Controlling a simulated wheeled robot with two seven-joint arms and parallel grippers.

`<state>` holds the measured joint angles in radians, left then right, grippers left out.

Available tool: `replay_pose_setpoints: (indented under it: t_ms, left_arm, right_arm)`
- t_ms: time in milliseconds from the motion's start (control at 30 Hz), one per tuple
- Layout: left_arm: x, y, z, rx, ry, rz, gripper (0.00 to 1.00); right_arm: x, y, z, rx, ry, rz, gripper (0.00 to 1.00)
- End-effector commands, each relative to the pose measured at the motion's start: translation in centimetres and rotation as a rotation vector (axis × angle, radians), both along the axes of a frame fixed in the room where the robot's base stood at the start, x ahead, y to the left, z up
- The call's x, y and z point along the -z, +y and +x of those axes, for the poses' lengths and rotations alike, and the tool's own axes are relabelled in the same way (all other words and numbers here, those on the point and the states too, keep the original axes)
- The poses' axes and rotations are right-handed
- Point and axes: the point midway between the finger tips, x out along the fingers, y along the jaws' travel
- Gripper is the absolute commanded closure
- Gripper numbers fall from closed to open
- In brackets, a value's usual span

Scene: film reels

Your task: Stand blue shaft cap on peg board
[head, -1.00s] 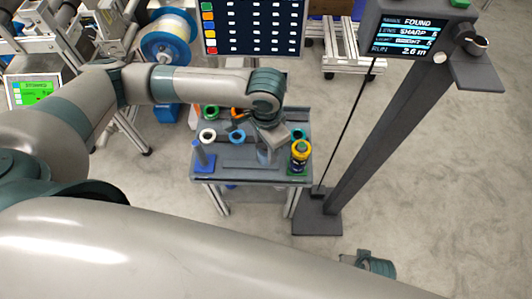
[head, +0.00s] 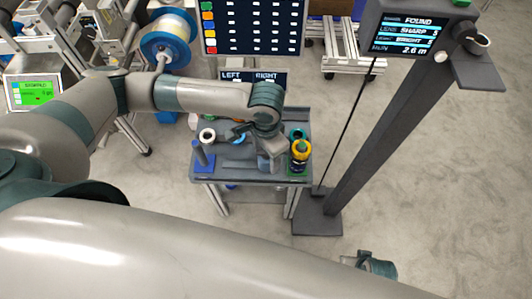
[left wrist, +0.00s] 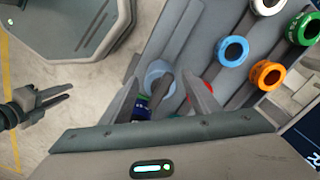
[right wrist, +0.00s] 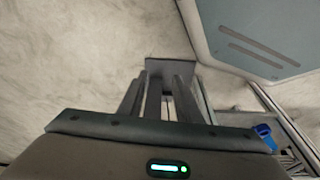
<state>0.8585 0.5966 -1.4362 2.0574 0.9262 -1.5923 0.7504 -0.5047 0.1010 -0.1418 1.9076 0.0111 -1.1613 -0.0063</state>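A grey bench (head: 232,179) carries several ring caps and upright pegs. A blue ring cap (head: 238,138) lies left of my left gripper (head: 267,160), partly covered by it, and shows clear of the fingers in the left wrist view (left wrist: 223,56). My left gripper is low over the bench front. In the left wrist view its fingers (left wrist: 160,88) stand apart, with a pale blue round piece (left wrist: 151,70) with a grey stem between them; whether they grip it is unclear. My right gripper (right wrist: 157,85) is away from the bench, fingers apart and empty.
A white ring (head: 207,135) and teal ring (head: 298,133) lie behind. A dark post (head: 385,110) stands right; floor beyond is clear.

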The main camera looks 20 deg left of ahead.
Motion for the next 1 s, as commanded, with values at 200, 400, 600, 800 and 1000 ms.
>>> replay_pose_setpoints:
  t_ms: [200,400,600,800,1000]
  left_arm:
    - [0.0,0.0,0.0,0.0,0.0,0.0,0.44]
    - [-0.5,0.0,0.0,0.0,-0.001,-0.001,0.44]
    - [-3.0,0.0,0.0,0.001,-0.002,-0.001,0.44]
    - [-6.6,0.0,0.1,0.0,-0.003,-0.001,0.44]
    - [-10.0,0.0,0.1,0.001,-0.002,-0.001,0.44]
  right_arm:
    - [-0.5,0.0,1.1,-0.001,-0.02,0.001,0.69]
    - [-0.7,0.1,0.8,-0.001,-0.013,0.001,0.69]
    - [-0.7,0.1,0.7,-0.001,-0.023,0.004,0.69]
    - [1.1,0.0,-0.4,0.0,-0.001,0.002,0.69]
    - [2.2,0.0,-0.1,-0.002,-0.004,0.004,0.69]
